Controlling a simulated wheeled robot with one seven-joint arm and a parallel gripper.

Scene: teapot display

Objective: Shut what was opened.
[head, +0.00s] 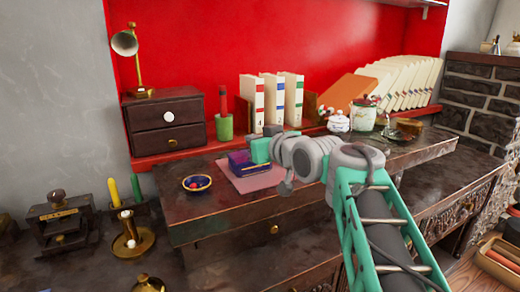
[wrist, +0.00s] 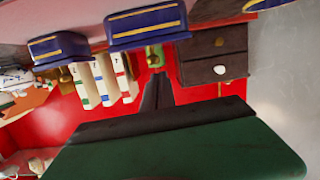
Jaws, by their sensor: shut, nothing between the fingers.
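A dark blue-purple box (head: 241,163) sits on a pink cloth (head: 262,181) on the desk. In the wrist view, which is upside down, two blue gold-trimmed pieces show side by side, one piece (wrist: 58,47) and another piece (wrist: 147,25). I cannot tell if they are a box and its lid. My gripper (wrist: 157,80) is shut and empty, its dark fingers near these pieces; contact is unclear. In the head view its teal body is at the box's right side and its fingertips are hidden. The small two-drawer chest (head: 166,140) looks closed. The desk drawer with a brass knob (head: 273,229) looks shut.
A bowl (head: 197,183) is left of the cloth. Binders (head: 271,98), a green cup (head: 224,126) and jars (head: 363,115) stand behind on the red shelf. A candlestick (head: 132,240) is at lower left. Bare desk lies in front of the cloth.

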